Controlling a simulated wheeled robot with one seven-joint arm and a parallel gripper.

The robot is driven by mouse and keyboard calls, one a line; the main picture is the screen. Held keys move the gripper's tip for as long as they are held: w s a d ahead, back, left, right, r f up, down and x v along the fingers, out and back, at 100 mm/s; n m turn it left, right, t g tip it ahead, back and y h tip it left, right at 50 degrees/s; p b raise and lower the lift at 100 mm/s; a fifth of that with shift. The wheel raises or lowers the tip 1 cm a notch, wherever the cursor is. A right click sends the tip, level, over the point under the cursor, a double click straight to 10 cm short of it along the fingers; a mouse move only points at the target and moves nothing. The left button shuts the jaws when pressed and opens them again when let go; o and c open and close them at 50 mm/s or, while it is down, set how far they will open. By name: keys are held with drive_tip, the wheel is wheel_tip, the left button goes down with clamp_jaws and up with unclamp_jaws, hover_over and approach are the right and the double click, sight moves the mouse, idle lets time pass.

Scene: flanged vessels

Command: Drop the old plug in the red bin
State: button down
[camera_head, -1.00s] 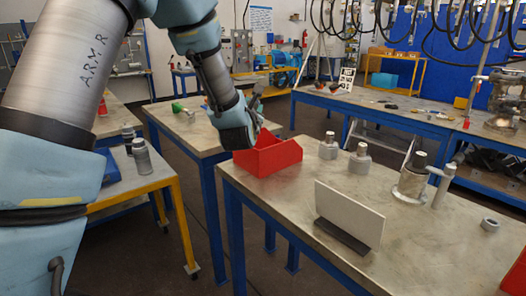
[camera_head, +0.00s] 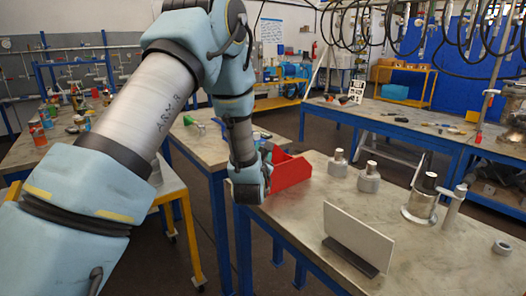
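The red bin (camera_head: 293,173) stands at the far left corner of the near metal table, partly hidden by my arm. My gripper (camera_head: 262,172) is at the bin's left side, near the table's corner. Its fingers are hidden or too small to read, so I cannot tell whether it is open or holds anything. A metal flanged vessel (camera_head: 418,207) stands on the right of the table with a dark-topped cylinder (camera_head: 430,180) in its top. Two grey stepped plug-like pieces, one (camera_head: 340,165) further back and one (camera_head: 369,180) nearer, stand upright between bin and vessel. I cannot tell which piece is the old plug.
An upright white panel (camera_head: 357,233) on a dark base stands at the table's front. A grey post (camera_head: 453,207) stands beside the vessel, and a nut-like ring (camera_head: 502,247) lies at the right. The table between the panel and the plug-like pieces is clear.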

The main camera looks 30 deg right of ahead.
drive_tip(key=shift+f+b, duration=0.65)
drive_tip(key=shift+b, duration=0.35)
drive_tip(key=shift+s, duration=0.1)
drive_tip(key=c, duration=0.7)
unclamp_jaws()
drive_tip(key=shift+a+f, duration=0.1)
drive_tip(key=shift+r+p, duration=0.65)
drive_tip(key=shift+p, duration=0.6)
drive_tip(key=b+v, duration=0.4)
drive_tip(key=v, duration=0.7)
drive_tip(key=w+a+f+m+g+y, duration=0.2)
drive_tip(key=a+f+m+g+y, duration=0.1)
drive_tip(key=a+m, duration=0.4)
drive_tip(key=w+a+f+m+g+y, duration=0.25)
drive_tip(key=a+m, duration=0.35)
drive_tip(key=a, duration=0.4)
drive_tip(key=s+a+m+g+y, duration=0.1)
drive_tip(key=s+a+m+g, duration=0.1)
drive_tip(key=a, duration=0.4)
drive_tip(key=s+a+m+g+y, duration=0.2)
drive_tip(key=s+a+m+g, duration=0.1)
drive_tip(key=s+a+m, duration=0.2)
drive_tip(key=s+a+m+g+y, duration=0.1)
drive_tip(key=s+a+m+g, duration=0.2)
drive_tip(key=a, duration=0.4)
drive_tip(key=shift+s+r+m, duration=0.1)
drive_tip(key=shift+s+m, duration=0.6)
drive_tip(key=shift+s, duration=0.5)
